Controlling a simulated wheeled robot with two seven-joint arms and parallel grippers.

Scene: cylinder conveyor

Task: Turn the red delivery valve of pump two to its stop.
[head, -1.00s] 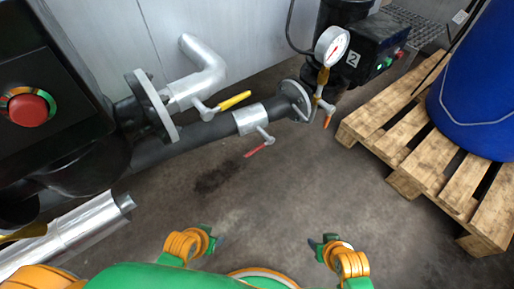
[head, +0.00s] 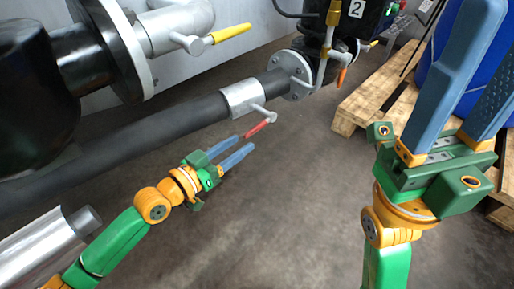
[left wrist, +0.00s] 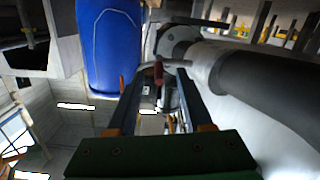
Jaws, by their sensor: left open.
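The red valve handle (head: 257,128) is a short lever on the silver collar (head: 242,98) of the dark pipe. My left gripper (head: 245,144) is open, its two blue fingers pointing at the handle from the lower left, close to its free end. In the left wrist view the red handle (left wrist: 158,73) shows between the spread finger ends (left wrist: 160,72); whether a finger touches it I cannot tell. The pump (head: 375,14) marked 2 stands at the pipe's far end. My right gripper (head: 475,80) is open and empty at the right, its tips near or past the picture's edge.
A yellow lever (head: 231,33) is on the upper silver pipe, and an orange one (head: 341,76) hangs by the flange (head: 293,72). A wooden pallet (head: 360,103) with a blue barrel (head: 438,62) stands at right. The floor between is clear.

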